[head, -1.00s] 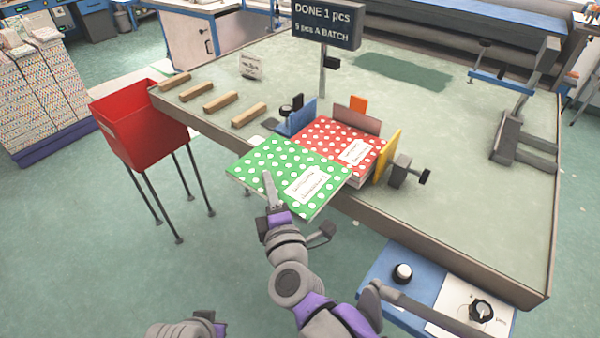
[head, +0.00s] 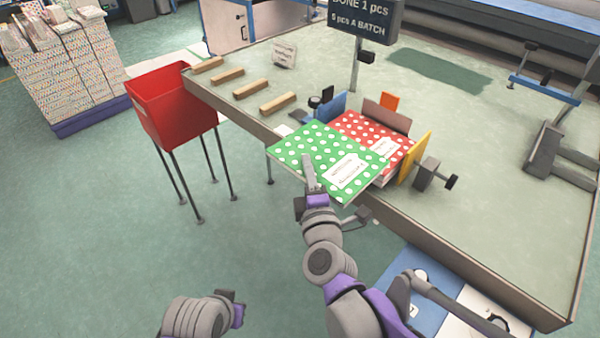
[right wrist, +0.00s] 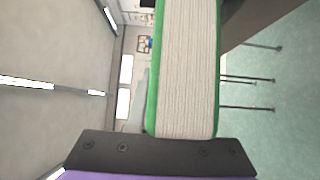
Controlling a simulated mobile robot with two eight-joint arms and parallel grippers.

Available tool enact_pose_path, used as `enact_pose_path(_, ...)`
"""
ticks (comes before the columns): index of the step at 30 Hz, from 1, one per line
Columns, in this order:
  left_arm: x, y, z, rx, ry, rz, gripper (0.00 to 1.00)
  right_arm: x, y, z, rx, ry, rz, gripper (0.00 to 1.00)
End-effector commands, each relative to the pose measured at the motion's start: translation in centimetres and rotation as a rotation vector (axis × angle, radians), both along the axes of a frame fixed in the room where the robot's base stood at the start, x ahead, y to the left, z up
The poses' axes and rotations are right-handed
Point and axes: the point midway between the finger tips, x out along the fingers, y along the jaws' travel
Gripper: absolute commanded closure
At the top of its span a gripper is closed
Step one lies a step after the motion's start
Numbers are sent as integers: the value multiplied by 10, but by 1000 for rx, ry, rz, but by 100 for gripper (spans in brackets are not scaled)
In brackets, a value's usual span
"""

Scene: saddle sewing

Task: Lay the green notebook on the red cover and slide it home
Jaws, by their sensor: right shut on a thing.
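The green dotted notebook (head: 305,150) is tilted in the head view, its far part overlapping the red dotted cover (head: 365,127) and its near part beyond the table's front edge. It hides the near part of the red cover and some of its label. My right gripper (head: 309,172) is shut on the near left side of the green notebook. The right wrist view shows the notebook's pale page block (right wrist: 186,70) between green covers, against the gripper. My left gripper (head: 238,312) is low in the head view, empty-looking and away from the table; its fingers are unclear.
A blue stop (head: 331,106), a brown plate (head: 387,116) and a yellow plate (head: 414,158) surround the red cover. A dark clamp (head: 432,176) stands right of it. Several wooden bars (head: 278,103) lie left on the table. A red bin (head: 172,110) stands beyond the table's left end.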

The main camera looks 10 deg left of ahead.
Motion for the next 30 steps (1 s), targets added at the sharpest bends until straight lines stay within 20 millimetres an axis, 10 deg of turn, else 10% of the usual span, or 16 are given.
enact_pose_path(30, 0, 0, 2, 0, -1, 0, 100, 76, -55, -20, 0, -1, 0, 100)
